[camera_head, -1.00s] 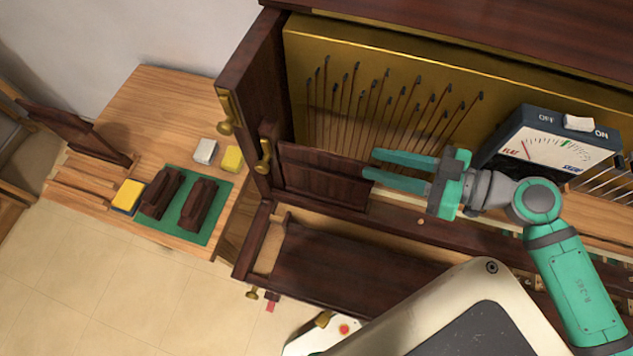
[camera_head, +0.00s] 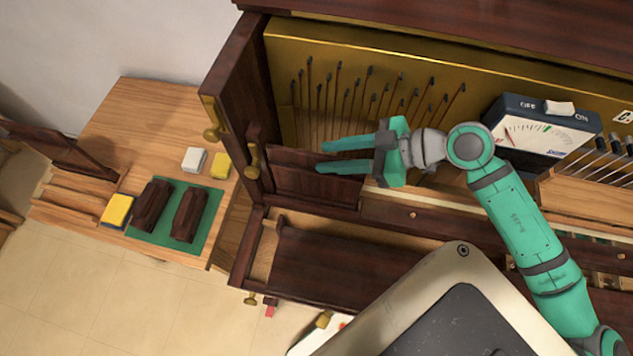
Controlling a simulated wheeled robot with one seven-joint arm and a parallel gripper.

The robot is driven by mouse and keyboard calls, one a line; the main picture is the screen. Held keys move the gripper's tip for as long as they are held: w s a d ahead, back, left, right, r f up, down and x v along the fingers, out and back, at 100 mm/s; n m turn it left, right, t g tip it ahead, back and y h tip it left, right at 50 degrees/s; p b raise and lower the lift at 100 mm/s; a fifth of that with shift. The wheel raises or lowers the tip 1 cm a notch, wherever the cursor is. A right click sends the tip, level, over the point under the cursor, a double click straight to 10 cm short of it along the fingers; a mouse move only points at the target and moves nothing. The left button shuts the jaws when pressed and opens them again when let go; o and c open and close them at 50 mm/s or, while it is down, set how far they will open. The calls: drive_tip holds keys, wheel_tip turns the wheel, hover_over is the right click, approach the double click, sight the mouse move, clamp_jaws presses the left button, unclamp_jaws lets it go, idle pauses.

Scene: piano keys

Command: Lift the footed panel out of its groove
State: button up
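A dark brown upright panel (camera_head: 305,186) stands in the piano at the left end, beside the brass-knobbed end block. It appears to be the footed panel; its feet and groove cannot be made out. My teal gripper (camera_head: 322,157) is open, fingers pointing left, with nothing seen between them. In the picture the fingers overlap the panel's upper right part. I cannot tell whether they touch it or straddle its edge. Another dark panel (camera_head: 62,150) leans upright at the side table's far left, by wooden strips.
The wooden side table (camera_head: 140,105) holds a green mat (camera_head: 168,237) with two dark blocks, plus yellow and white blocks. A tuning meter (camera_head: 545,128) stands right of my gripper. Thin rods (camera_head: 340,95) rise behind it. A long dark board (camera_head: 340,268) lies in front.

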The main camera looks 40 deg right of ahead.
sight(325, 157)
drive_tip(key=shift+x, duration=2)
drive_tip(key=shift+a, duration=0.1)
drive_tip(key=shift+c, duration=0.7)
clamp_jaws()
drive_tip(key=shift+r, duration=0.1)
